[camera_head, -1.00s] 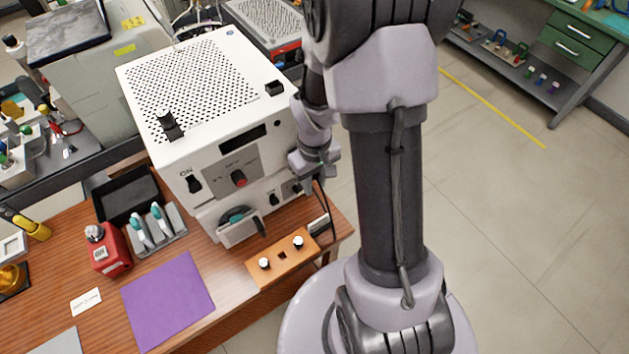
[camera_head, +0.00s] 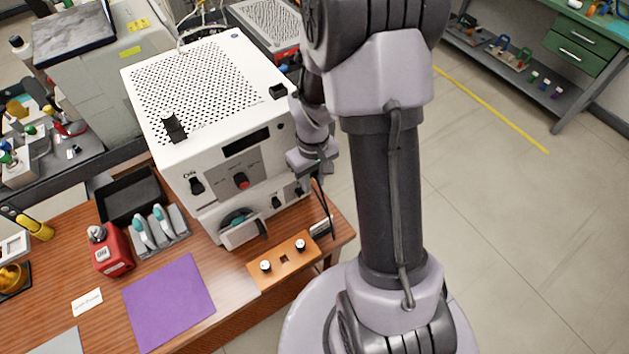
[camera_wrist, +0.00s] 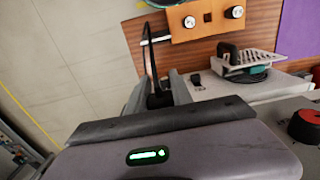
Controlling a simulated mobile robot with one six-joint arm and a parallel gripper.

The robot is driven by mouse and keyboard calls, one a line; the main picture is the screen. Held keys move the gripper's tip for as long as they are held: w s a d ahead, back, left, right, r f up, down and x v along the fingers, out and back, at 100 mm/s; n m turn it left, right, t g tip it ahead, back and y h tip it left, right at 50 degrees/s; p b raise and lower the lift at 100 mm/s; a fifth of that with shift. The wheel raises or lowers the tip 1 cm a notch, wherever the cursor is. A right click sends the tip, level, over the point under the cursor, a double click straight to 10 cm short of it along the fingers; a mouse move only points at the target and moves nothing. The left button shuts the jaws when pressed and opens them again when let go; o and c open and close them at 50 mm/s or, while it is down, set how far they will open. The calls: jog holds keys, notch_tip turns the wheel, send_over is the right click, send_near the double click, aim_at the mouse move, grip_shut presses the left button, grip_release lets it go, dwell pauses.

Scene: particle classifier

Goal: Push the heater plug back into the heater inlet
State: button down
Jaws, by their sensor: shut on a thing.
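The white box-shaped machine (camera_head: 205,166) stands on the wooden bench. My gripper (camera_head: 318,176) is at the right end of its lower front, partly hidden by my wrist in the head view. In the wrist view my gripper (camera_wrist: 159,92) is shut on a black plug (camera_wrist: 158,99), held between the two grey fingers. A black cable (camera_wrist: 145,52) loops up from the plug toward the orange-brown block. The heater inlet cannot be made out in either view, so I cannot tell whether the plug touches it.
An orange-brown block (camera_head: 284,259) with two white knobs lies in front of the machine, close to the bench's right edge. A red bottle (camera_head: 111,254), a rack of teal-topped tools (camera_head: 160,228) and a purple mat (camera_head: 170,303) are to the left. Open floor is right of the bench.

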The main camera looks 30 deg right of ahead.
jog(key=shift+w, duration=0.55)
jog(key=c, duration=1.1)
grip_release()
jog(key=shift+w, duration=0.1)
jog(key=shift+o, duration=0.2)
jog(key=shift+r, duration=0.15)
notch_tip(320, 180, up, 17)
jog(key=p, duration=0.5)
jog(key=shift+a+r, duration=0.1)
jog(key=s+a+m+t+y+b, duration=0.2)
jog(key=s+a+m+t+b, duration=0.2)
jog(key=s+a+b, duration=0.8)
jog(key=shift+s+a+r+m+t+b, duration=0.25)
jog(key=shift+s+a+m+t+b, duration=0.15)
jog(key=shift+s+a+t, duration=0.65)
